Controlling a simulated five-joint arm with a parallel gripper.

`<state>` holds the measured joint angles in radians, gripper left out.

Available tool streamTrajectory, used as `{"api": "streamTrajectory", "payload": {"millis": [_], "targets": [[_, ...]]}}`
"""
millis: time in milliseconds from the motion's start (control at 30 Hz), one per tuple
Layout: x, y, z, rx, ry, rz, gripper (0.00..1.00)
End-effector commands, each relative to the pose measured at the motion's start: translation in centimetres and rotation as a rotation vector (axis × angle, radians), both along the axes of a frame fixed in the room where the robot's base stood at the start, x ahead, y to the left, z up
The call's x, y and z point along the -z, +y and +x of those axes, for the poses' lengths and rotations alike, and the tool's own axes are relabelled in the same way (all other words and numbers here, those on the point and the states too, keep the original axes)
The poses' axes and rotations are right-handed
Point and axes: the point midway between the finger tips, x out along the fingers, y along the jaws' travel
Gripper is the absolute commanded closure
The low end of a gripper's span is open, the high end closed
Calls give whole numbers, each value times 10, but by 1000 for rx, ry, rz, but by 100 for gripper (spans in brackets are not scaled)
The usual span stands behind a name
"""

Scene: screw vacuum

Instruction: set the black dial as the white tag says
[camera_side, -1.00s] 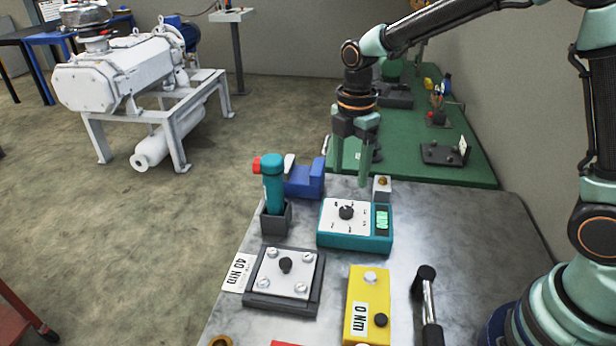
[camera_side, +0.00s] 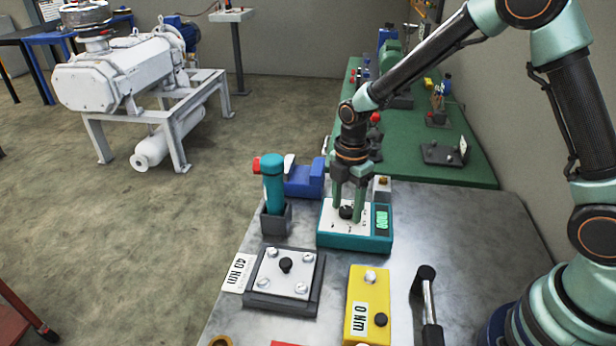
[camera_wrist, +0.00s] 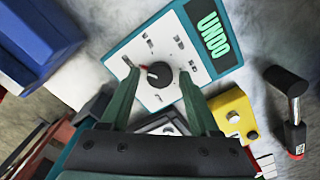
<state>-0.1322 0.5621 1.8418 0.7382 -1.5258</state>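The black dial (camera_side: 346,212) sits on the white face of a teal box (camera_side: 352,241). In the wrist view the dial (camera_wrist: 160,74) has a small red mark on its upper-left side. The marks around it are too small to read. My gripper (camera_side: 348,216) points down over the box, fingers on either side of the dial. In the wrist view my gripper (camera_wrist: 159,76) shows gaps between fingers and dial. The white tag (camera_side: 238,272) reads "40 Nm" and lies left of a plate with screws (camera_side: 287,272).
A teal tool (camera_side: 273,185) stands in a dark holder left of the box, with a blue block (camera_side: 305,180) behind. A yellow box (camera_side: 368,303) labelled "0 Nm" and a black-handled tool (camera_side: 428,300) are in front. The metal table is bare at the right.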

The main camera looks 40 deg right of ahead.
Motion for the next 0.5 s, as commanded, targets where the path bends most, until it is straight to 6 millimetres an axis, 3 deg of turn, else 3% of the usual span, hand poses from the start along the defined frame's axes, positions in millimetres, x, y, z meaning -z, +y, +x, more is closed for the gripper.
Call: {"api": "streamTrajectory", "payload": {"millis": [33,133,500], "targets": [[0,0,0,0,0,0,61],[0,0,0,0,0,0,99],[-1,0,0,42,0,0,100]]}}
